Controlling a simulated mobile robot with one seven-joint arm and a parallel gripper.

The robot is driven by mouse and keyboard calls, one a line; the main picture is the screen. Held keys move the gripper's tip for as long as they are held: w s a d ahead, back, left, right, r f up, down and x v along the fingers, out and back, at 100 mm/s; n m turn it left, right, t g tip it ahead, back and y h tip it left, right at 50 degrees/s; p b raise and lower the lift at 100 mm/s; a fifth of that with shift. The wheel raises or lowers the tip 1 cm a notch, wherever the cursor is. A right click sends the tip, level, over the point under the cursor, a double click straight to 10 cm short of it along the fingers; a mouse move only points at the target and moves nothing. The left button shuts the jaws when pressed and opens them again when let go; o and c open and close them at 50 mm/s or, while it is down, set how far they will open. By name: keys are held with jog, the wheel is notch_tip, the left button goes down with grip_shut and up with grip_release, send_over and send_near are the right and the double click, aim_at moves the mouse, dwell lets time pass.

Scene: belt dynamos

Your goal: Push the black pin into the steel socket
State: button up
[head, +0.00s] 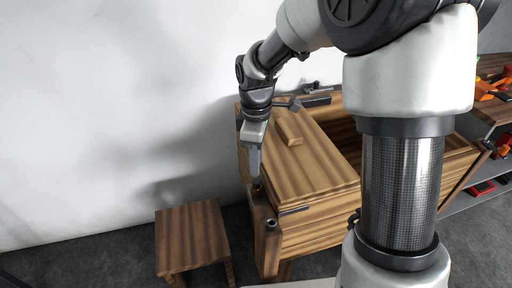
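My gripper (255,174) points down over the left front corner of a wooden chest, above a narrow wooden block (263,240). Its fingers are small and seen edge-on, so I cannot tell whether they are open or shut. A small dark piece with a yellowish part (256,187) shows just under the fingertips. I cannot tell whether it is the black pin or whether the gripper touches it. A short dark round piece with a greyish top (271,225) stands on the block, nearer the front. It may be the steel socket, but it is too small to be sure.
The wooden chest (312,168) has a lid with a raised wooden handle (288,128). Dark metal tools (308,100) lie at its back. A wooden stool (191,238) stands to the left. Shelves with orange items (488,90) are at right. A white wall rises behind.

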aim_at(256, 181)
notch_tip(256, 181, down, 7)
jog(key=shift+b, duration=0.8)
grip_shut()
jog(key=shift+r+p, duration=2)
jog(key=shift+r, duration=0.35)
